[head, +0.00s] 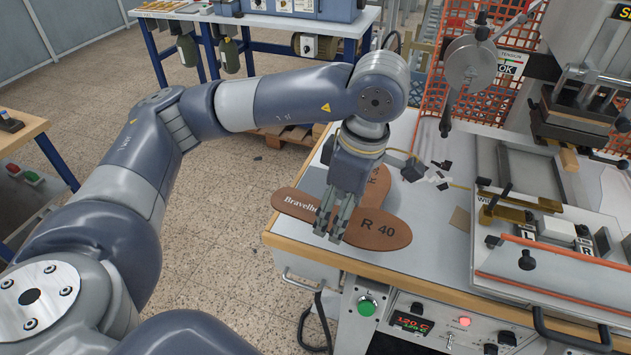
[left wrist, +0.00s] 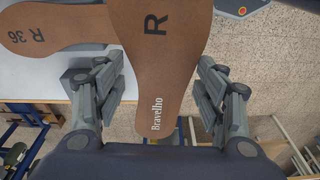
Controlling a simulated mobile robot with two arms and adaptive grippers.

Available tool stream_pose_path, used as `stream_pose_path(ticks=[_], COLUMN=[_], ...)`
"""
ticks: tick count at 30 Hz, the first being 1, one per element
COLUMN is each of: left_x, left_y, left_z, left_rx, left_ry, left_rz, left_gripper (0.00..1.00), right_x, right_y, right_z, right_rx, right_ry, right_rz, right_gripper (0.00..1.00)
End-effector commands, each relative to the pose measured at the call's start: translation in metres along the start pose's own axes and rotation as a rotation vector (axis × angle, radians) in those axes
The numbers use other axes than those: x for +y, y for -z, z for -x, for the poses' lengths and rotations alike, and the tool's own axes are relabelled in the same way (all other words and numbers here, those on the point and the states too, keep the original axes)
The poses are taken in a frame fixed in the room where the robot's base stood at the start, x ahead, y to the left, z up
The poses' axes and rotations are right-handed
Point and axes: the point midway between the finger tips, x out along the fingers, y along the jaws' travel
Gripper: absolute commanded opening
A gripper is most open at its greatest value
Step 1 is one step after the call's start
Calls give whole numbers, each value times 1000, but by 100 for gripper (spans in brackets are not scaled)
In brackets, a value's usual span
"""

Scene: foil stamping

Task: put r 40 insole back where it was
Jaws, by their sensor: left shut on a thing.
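The brown R 40 insole (head: 376,229), marked "Bravelho", lies roughly flat at the table's near left corner. Its narrower "Bravelho" end juts past the table edge. My left gripper (head: 334,226) points down and is shut on its middle part, hiding some of it. In the left wrist view the R 40 insole (left wrist: 160,75) runs between the fingers (left wrist: 158,92), with its number cut off. The R 36 insole (left wrist: 55,30) is beside it; in the head view R 36 (head: 377,187) is behind, partly covered by my gripper. The height of R 40 above the table is unclear. My right gripper is not in view.
The stamping machine (head: 580,125) stands at the right, with a slanted plate and clamps in front. Control buttons (head: 367,305) are on the table front. Floor is open at the left.

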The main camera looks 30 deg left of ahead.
Motion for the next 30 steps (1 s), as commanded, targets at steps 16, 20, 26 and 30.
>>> stream_pose_path(ticks=[16, 20, 26, 30], left_x=[74, 99, 120, 122], left_y=[62, 80, 95, 95], left_z=[-16, -23, -31, -40], left_rx=[1, 1, 0, 1], left_ry=[17, 16, 13, 17], left_rz=[89, 85, 81, 77], left_gripper=[43, 43, 43, 42], right_x=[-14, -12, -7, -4], right_y=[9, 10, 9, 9], right_z=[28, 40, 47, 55], right_rx=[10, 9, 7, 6], right_ry=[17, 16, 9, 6], right_rz=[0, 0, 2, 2], right_gripper=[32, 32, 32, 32])
